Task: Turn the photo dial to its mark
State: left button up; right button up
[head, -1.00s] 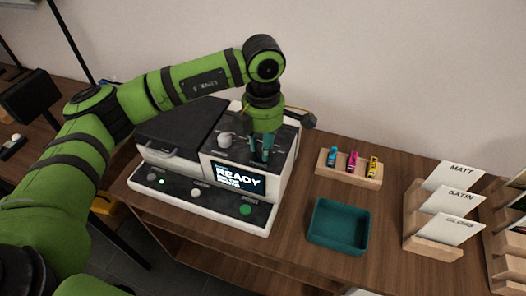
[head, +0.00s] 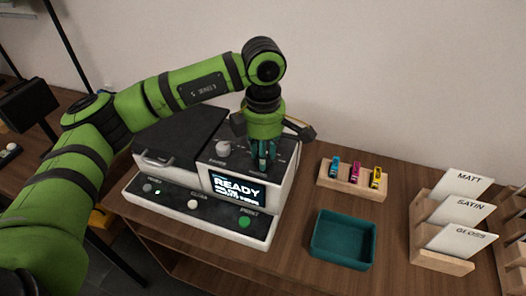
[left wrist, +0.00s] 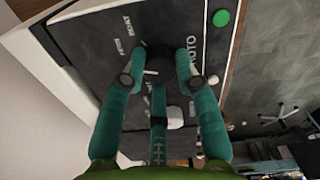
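The photo printer (head: 176,137) stands on the wooden table, its screen (head: 237,188) reading READY. My left gripper (head: 264,160) points down over the right part of its top panel. In the left wrist view its teal fingers (left wrist: 164,62) stand spread around the dark photo dial (left wrist: 158,66), beside the PHOTO lettering (left wrist: 187,60). A gap shows between the dial and the right finger; contact at the left finger is unclear. The dial's pointer and mark cannot be made out. A second, grey knob (head: 223,148) sits left of the gripper. My right gripper is out of view.
A green button (head: 244,222) is on the printer's front ledge. To the right are a wooden holder (head: 350,186) with small coloured cartridges, an empty teal tray (head: 342,262) and a card rack (head: 440,262) labelled MATT, SATIN and GLOSS. Bare table lies between them.

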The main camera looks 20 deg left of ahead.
pick_arm(q)
jog(key=o, duration=0.3)
jog(key=shift+r, duration=0.1)
notch_tip(320, 180, up, 12)
jog(key=shift+f, duration=0.1)
dwell(0.3)
dwell(0.3)
